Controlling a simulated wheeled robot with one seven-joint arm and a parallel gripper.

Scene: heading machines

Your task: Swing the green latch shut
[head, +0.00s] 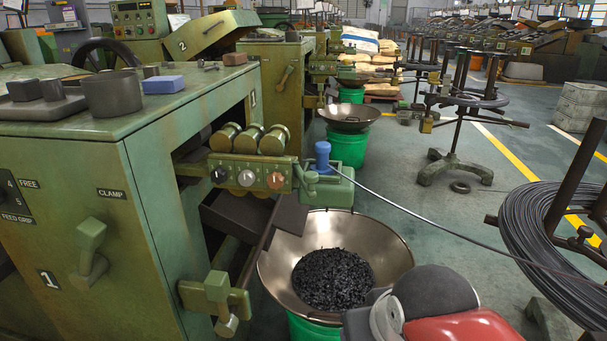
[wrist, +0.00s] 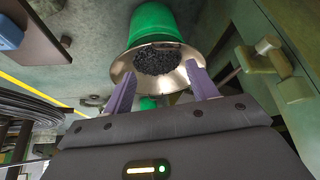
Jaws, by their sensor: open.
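A green latch-like fitting (head: 216,292), a block with a short bar and a rounded knob below it, sits low on the right corner of machine 1. A similar green fitting with a pale knob (wrist: 266,52) shows at the upper right of the wrist view. I cannot tell how far the latch is swung. A green handle (head: 90,250) is on the machine's front, below the CLAMP label. My gripper (wrist: 160,69) is open, with its two purple fingers apart and nothing between them. It is to the left of the fitting in the wrist view, not touching it.
A wide metal bowl (head: 390,258) of dark small parts stands on a green bucket (wrist: 150,24) beside the machine. A wire (head: 420,232) runs from the blue-topped fitting to a wire coil (head: 535,225) at right. Floor (head: 400,180) is open beyond the bowl.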

